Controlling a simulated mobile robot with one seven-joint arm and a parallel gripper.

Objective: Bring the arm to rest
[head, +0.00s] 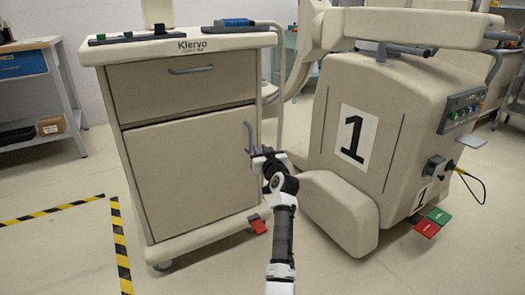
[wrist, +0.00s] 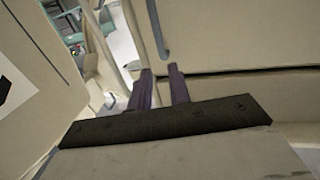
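My arm reaches up from the bottom of the head view. My gripper (head: 262,152) is at the right front edge of the beige Klervo cart (head: 185,165), close to the vertical grey handle (head: 248,137) of its lower door. In the wrist view, the two dark purple fingers of my gripper (wrist: 161,82) stand apart with nothing seen between them. The same handle (wrist: 157,28) shows beyond the fingertips there. The handle is not between the fingers. The cart's lower door and drawer look shut.
A large beige covered machine (head: 365,140) marked "1" stands right of my arm, with a rounded low part (head: 337,212) close to it. Yellow-black floor tape (head: 118,235) lies at left. A shelf bench (head: 40,90) stands at far left. Floor is free in front.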

